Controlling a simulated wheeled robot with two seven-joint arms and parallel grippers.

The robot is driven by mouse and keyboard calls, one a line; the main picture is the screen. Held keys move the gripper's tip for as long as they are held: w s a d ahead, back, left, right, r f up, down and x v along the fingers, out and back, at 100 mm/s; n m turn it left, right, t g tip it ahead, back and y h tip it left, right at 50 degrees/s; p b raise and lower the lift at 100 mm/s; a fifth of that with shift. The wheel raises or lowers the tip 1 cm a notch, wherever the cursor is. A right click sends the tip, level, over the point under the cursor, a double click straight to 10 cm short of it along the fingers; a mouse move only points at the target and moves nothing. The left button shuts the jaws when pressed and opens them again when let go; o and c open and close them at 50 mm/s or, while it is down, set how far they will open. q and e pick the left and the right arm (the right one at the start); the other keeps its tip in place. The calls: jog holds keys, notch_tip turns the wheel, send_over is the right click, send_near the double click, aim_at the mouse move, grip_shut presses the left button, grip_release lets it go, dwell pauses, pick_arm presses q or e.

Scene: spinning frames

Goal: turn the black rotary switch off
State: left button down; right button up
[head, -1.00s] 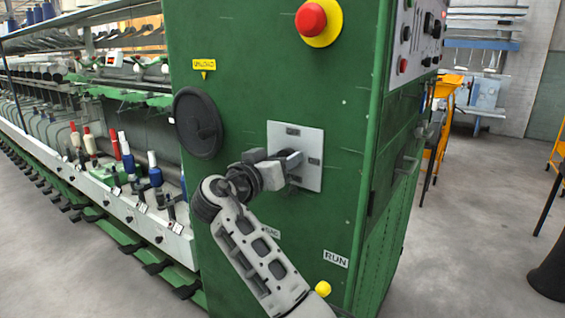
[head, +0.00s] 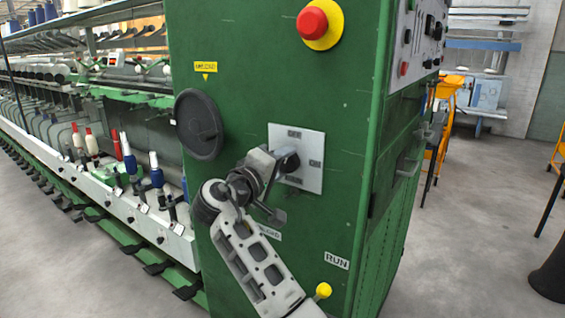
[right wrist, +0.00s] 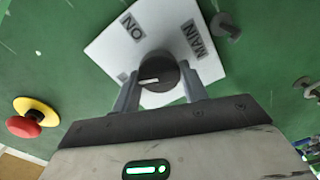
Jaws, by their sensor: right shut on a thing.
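The black rotary switch (head: 289,161) sits on a white square plate (head: 310,147) on the green cabinet. In the right wrist view its round knob (right wrist: 158,70) is between the two fingers of my right gripper (right wrist: 160,90), which is shut on it. The knob's white mark points left in that view, towards a small dark label (right wrist: 123,77) too blurred to read. The ON label (right wrist: 132,27) and MAIN label (right wrist: 194,38) are clear of the fingers. In the head view my right gripper (head: 279,163) hides part of the knob. My left gripper is out of view.
A red emergency button on a yellow ring (head: 315,22) is above the plate. A black handwheel (head: 198,124) is to its left. A yellow knob (head: 323,290) is low on the cabinet near my right arm. Open floor is at right.

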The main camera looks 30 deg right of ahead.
jog(key=shift+f+n, duration=0.1)
jog(key=shift+n, duration=1.9)
jog(key=o, duration=0.9)
jog(key=shift+o, duration=0.2)
jog(key=shift+a, duration=0.1)
jog(key=shift+s+a+f, duration=0.1)
jog(key=shift+a, duration=0.25)
pick_arm(q)
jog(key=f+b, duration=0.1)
jog(key=b, duration=0.2)
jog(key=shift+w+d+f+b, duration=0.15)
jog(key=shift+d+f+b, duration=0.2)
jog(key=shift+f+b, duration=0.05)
pick_arm(e)
jog(key=v, duration=1.5)
